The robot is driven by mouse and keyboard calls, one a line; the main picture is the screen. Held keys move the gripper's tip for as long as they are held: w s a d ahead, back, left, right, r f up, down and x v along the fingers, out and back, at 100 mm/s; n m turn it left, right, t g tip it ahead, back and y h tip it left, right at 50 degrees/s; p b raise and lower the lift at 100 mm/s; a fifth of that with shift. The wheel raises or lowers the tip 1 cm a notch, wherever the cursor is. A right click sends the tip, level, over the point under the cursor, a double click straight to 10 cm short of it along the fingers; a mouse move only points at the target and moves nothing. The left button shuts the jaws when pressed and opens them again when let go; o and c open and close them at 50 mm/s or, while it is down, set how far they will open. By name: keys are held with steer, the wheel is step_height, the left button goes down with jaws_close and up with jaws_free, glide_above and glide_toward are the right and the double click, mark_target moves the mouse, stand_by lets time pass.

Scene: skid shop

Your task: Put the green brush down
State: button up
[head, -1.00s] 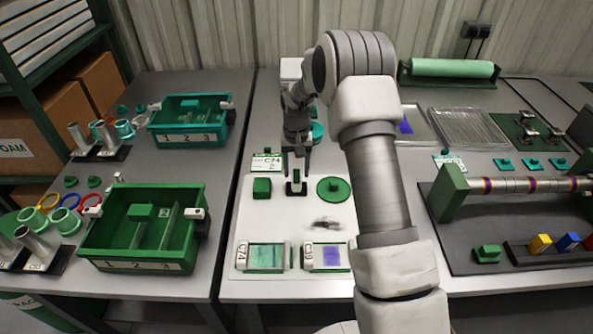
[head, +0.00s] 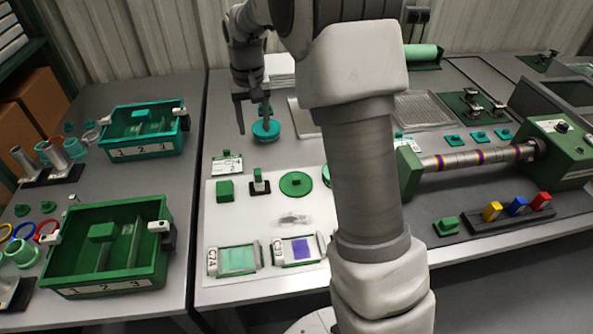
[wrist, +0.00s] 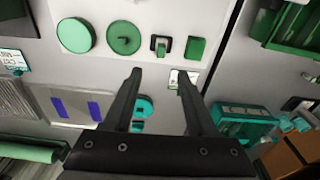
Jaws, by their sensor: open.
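A small green-topped piece, which seems to be the green brush (head: 258,176), stands upright in a dark square base on the white mat (head: 218,213). It also shows in the wrist view (wrist: 164,47), beyond my fingertips. My gripper (head: 253,121) is open, with nothing between its fingers, at the back of the middle table. It hangs near a teal round piece (head: 266,131), and I cannot tell how high. In the wrist view my gripper (wrist: 159,77) points toward the mat's edge, apart from the brush.
A green block (head: 225,191) and a green disc (head: 296,184) flank the brush. Two framed plates (head: 232,260) (head: 298,249) lie in front. Green (head: 105,268) and teal (head: 143,131) bins stand left. My arm hides part of the table.

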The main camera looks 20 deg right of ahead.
steer(key=s+r+t, duration=0.1)
steer(key=s+r, duration=0.7)
steer(key=s+r+n+t, duration=0.1)
steer(key=s, duration=1)
steer(key=s+r+t, duration=0.1)
steer(key=s+t, duration=0.1)
steer(key=s, duration=0.9)
steer(key=shift+s+r+n+t, duration=0.15)
steer(key=shift+r+n+t, duration=0.15)
steer(key=shift+r+n, duration=0.1)
step_height(320, 180, up, 5)
steer(key=p, duration=0.5)
